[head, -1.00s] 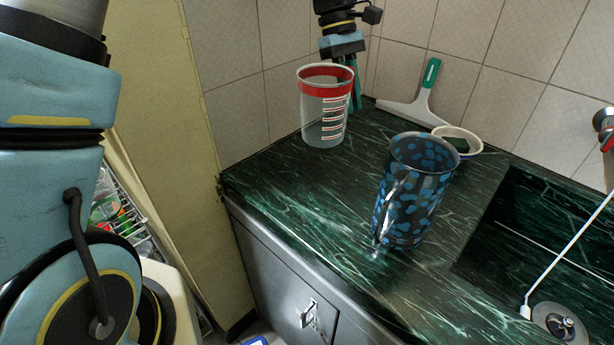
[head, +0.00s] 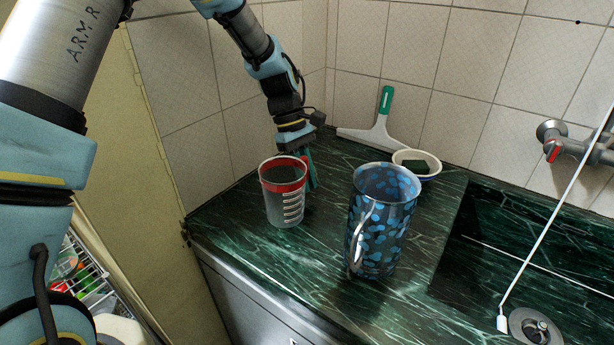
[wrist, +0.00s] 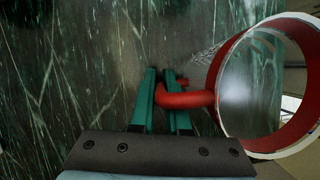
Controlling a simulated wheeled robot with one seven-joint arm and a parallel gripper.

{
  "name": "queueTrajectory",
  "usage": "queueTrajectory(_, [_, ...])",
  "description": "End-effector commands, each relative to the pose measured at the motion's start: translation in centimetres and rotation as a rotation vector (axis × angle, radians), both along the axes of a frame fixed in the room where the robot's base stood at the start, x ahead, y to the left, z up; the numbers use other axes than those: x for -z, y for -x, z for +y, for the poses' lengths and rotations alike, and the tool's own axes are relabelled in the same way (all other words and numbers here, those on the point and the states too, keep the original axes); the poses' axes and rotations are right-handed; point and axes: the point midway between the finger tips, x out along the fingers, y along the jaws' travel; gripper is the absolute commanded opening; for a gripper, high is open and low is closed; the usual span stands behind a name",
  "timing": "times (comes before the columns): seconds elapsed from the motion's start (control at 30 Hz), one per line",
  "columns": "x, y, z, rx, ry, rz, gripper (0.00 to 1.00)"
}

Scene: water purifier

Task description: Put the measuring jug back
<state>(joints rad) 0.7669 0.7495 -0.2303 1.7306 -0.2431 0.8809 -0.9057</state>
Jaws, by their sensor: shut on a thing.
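The measuring jug (head: 283,205), clear with a red rim band and white marks, is upright at the left of the dark green counter (head: 320,255). My gripper (head: 309,170) is on its right side. In the wrist view my gripper's green fingers (wrist: 160,75) are shut on the jug's red handle (wrist: 188,99), and the red rim (wrist: 262,146) fills the right side. The jug's base is at or just above the counter; I cannot tell whether it touches.
A blue-spotted pitcher (head: 382,225) stands right of the jug. Behind are a green-handled squeegee (head: 380,125) against the tiled wall and a white bowl (head: 425,160) with a dark sponge. The sink (head: 535,250) and tap (head: 565,145) are at the right.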

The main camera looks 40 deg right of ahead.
Motion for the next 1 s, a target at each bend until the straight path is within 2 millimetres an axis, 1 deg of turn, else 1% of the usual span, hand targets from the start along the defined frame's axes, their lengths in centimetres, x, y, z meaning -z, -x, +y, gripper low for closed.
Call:
queueTrajectory(0.27, [0.2, 0.0, 0.0, 0.0, 0.0, 0.0, 0.0])
queueTrajectory(0.3, [0.2, 0.0, 0.0, 0.0, 0.001, 0.0, 0.16])
queueTrajectory(0.5, [0.2, 0.0, 0.0, 0.0, 0.001, 0.0, 0.39])
queueTrajectory(0.57, [0.2, 0.0, 0.0, 0.0, 0.001, 0.0, 0.44])
queueTrajectory(0.83, [-0.1, 0.0, 0.0, 0.0, 0.001, 0.0, 0.44])
queueTrajectory(0.93, [-0.7, -0.3, 0.0, -0.001, 0.002, -0.002, 0.44])
queueTrajectory(1.0, [-1.6, -0.7, 0.0, -0.001, 0.002, -0.002, 0.44])
